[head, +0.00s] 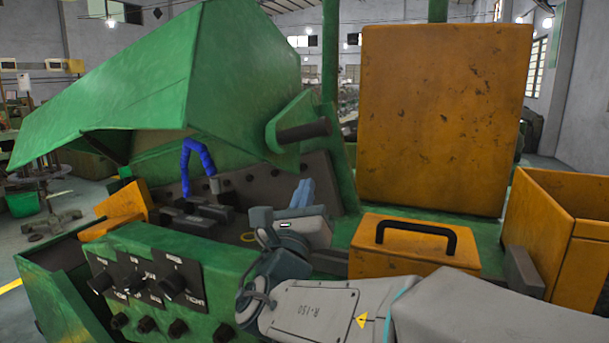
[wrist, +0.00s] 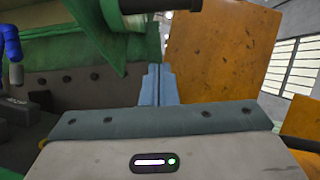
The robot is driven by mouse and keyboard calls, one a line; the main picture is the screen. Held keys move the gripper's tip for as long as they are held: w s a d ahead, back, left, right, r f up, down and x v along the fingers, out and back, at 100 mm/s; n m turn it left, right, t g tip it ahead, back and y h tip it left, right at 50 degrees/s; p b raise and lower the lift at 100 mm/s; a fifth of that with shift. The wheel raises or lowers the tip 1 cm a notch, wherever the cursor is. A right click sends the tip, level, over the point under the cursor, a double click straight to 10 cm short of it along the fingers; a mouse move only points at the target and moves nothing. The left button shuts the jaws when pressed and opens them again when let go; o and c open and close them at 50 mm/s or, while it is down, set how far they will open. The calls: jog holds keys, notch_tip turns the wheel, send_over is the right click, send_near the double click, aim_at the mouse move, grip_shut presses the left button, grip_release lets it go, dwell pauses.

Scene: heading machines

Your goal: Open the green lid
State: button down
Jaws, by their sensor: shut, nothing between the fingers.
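The green lid (head: 160,85) is a large hood at the upper left of the head view. It stands tilted up, with the machine's inner parts showing beneath its edge. A dark round handle (head: 303,131) sticks out from its right side bracket. In the wrist view part of the green lid (wrist: 105,40) fills the top left. My gripper (head: 304,190) is below the handle and apart from it. Its blue fingers are pressed together and empty; they show in the middle of the wrist view (wrist: 156,82).
A yellow panel (head: 445,120) stands upright behind. A yellow box with a black handle (head: 410,265) and an open yellow bin (head: 540,235) are at the right. A blue bent tube (head: 186,165) stands under the lid. A knobbed control panel (head: 145,280) is at lower left.

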jog(key=w+r+p, duration=0.3)
jog(key=w+r, duration=0.2)
jog(key=r, duration=0.1)
jog(key=shift+p, duration=0.35)
jog(key=shift+r, duration=0.1)
